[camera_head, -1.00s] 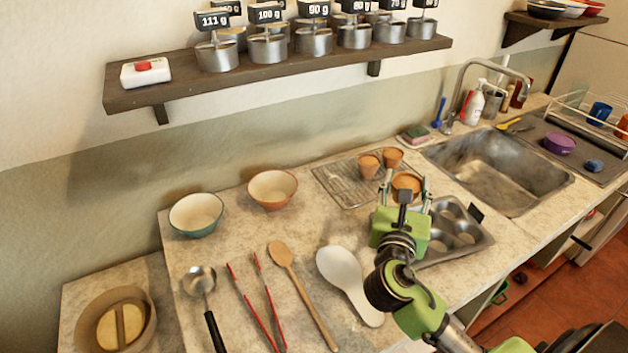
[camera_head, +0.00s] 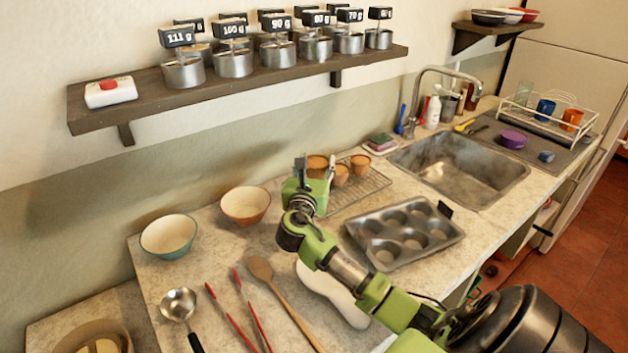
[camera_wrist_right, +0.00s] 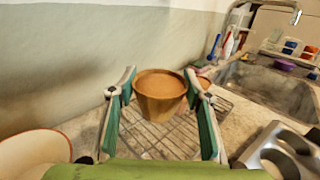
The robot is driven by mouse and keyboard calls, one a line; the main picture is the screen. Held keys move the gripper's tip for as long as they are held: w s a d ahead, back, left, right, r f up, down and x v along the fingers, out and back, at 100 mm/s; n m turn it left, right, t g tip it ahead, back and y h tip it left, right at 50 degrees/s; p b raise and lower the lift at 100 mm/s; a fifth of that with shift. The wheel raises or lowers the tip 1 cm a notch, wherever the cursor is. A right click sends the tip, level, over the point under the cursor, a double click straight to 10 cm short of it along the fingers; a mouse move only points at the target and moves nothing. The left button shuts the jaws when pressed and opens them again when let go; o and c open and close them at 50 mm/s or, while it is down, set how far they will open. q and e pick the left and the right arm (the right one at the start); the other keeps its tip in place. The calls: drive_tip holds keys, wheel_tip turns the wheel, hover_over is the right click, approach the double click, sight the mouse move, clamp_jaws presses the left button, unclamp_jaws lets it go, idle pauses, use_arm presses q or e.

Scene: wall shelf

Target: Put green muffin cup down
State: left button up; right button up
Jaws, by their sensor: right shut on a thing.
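My right gripper (camera_head: 316,170) is shut on a muffin cup (camera_head: 317,161), which looks orange-brown rather than green. The wrist view shows this cup (camera_wrist_right: 160,97) upright between the two fingers, over the wire cooling rack (camera_wrist_right: 150,142). I cannot tell whether it touches the wires. In the head view the rack (camera_head: 372,187) also bears two similar cups, one (camera_head: 341,177) just right of the gripper and one (camera_head: 360,166) farther right. In the wrist view, one cup (camera_wrist_right: 203,82) is partly hidden behind the right finger. My left gripper is out of view.
A metal muffin tin (camera_head: 447,236) with empty wells lies right of my arm, before the sink (camera_head: 460,165). Two bowls, one orange (camera_head: 246,204) and one teal (camera_head: 169,235), stand left of the gripper. A wall shelf (camera_head: 240,85) with several metal containers hangs above.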

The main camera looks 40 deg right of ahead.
drive_tip(key=w+f, duration=0.1)
drive_tip(key=w+d+f, duration=0.1)
drive_tip(key=f, duration=0.1)
drive_tip(key=w+d+f, duration=0.1)
drive_tip(key=f, duration=0.1)
drive_tip(key=shift+w+d+f+b, duration=0.2)
drive_tip(key=shift+b, duration=0.1)
wheel_tip(320, 180, down, 3)
drive_tip(key=shift+f, duration=0.15)
drive_tip(key=o, duration=1.1)
drive_tip(key=shift+o, duration=0.2)
